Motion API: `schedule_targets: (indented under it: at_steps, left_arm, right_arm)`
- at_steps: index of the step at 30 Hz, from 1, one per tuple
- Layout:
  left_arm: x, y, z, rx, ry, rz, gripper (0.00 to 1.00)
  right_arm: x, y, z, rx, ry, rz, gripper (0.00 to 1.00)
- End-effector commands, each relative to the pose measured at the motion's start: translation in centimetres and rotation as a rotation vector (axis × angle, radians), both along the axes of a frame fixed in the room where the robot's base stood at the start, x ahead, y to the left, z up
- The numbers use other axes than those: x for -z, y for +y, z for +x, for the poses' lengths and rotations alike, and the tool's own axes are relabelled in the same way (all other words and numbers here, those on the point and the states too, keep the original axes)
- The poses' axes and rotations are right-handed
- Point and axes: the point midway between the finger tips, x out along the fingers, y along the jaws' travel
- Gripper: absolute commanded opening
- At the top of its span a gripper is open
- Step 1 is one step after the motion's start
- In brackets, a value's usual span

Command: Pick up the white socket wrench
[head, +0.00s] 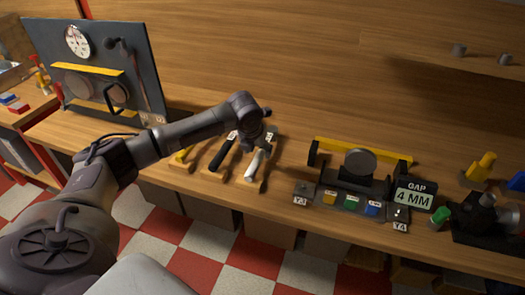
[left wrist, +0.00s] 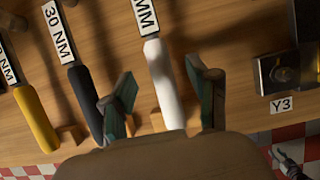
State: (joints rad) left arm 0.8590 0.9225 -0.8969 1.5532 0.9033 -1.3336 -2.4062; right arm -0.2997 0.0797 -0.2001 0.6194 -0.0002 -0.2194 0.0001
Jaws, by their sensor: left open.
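The white socket wrench (head: 256,164) lies on the wooden bench, its white handle pointing toward the front edge. In the left wrist view its white handle (left wrist: 164,85) runs between the two fingers of my left gripper (left wrist: 162,82). The fingers are spread, one on each side of the handle, with a visible gap to it. In the head view my left gripper (head: 259,137) is above the wrench and hides its far part. A partly cut-off label is at the far end of the handle.
A black-handled wrench (left wrist: 85,100) labelled 30 NM and a yellow-handled one (left wrist: 36,120) lie to the left. A rotor fixture (head: 359,163) with coloured blocks stands to the right. A dark panel with a gauge (head: 77,42) stands at the back left.

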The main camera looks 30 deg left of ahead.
Motion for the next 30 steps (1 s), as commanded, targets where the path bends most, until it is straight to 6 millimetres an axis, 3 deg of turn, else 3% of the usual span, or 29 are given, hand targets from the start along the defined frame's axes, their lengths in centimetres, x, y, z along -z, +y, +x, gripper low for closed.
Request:
schedule_targets:
  at_steps: [12,20,30]
  left_arm:
    - [4.6,0.6,1.8,0.0,0.001,0.001,0.6]
    - [4.9,0.6,1.9,0.001,0.0,0.001,0.6]
    - [4.9,0.6,1.9,0.0,0.0,0.001,0.05]
  right_arm:
    - [-0.8,0.0,0.0,0.0,0.0,0.0,0.4]
    - [-0.7,0.0,0.0,0.001,0.0,0.0,0.4]
    - [-0.7,0.0,0.0,0.001,0.0,0.0,0.4]
